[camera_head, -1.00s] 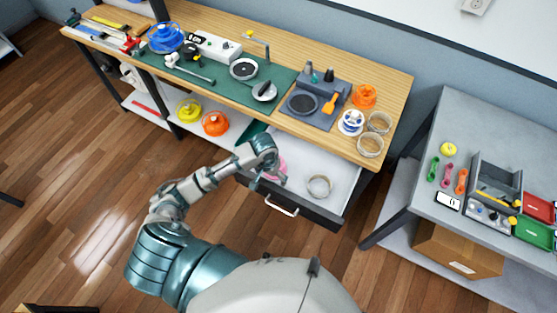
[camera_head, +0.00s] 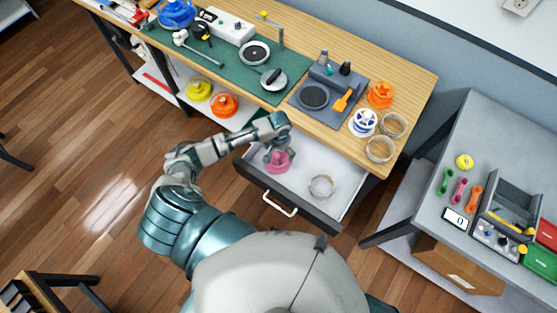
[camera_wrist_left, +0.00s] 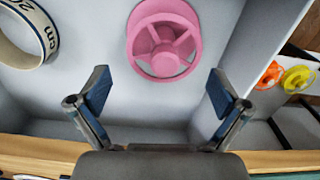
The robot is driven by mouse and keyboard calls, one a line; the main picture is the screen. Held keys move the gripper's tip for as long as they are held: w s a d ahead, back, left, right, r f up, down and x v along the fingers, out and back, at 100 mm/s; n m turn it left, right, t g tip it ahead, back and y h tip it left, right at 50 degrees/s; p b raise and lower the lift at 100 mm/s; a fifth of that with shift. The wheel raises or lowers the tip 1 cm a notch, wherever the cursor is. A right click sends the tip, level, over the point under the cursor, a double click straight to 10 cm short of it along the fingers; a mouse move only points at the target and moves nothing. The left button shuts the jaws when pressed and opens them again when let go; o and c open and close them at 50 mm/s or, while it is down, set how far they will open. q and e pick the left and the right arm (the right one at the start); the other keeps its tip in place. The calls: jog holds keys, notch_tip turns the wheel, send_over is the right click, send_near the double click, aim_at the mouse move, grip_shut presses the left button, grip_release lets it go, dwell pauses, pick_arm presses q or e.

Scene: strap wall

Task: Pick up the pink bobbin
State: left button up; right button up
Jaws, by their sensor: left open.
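The pink bobbin (camera_head: 277,163) lies in the open white drawer (camera_head: 305,169), towards its left side. In the left wrist view the pink bobbin (camera_wrist_left: 162,42) shows its spoked round face, ahead of and between the fingers. My left gripper (camera_head: 277,154) is over the drawer, close to the bobbin in the head view. In the wrist view my left gripper (camera_wrist_left: 157,92) is open with nothing between its fingers, and the bobbin lies beyond the fingertips, with a gap. My right gripper is not in view.
A tape ring (camera_head: 321,186) lies to the right of the bobbin in the drawer. The drawer's front has a white handle (camera_head: 280,204). The wooden worktop (camera_head: 400,80) overhangs behind. Yellow (camera_head: 198,89) and orange (camera_head: 223,104) spools sit on the lower shelf to the left.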

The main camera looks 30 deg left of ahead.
aim_at(278, 159)
pick_arm(q)
jog(key=f, duration=0.6)
jog(key=shift+s+a+f, duration=0.1)
jog(key=shift+s+a, duration=0.05)
jog(key=shift+a, duration=0.2)
jog(key=shift+d+f, duration=0.1)
jog(key=shift+f, duration=0.2)
jog(key=shift+r, duration=0.1)
jog(key=c, duration=0.9)
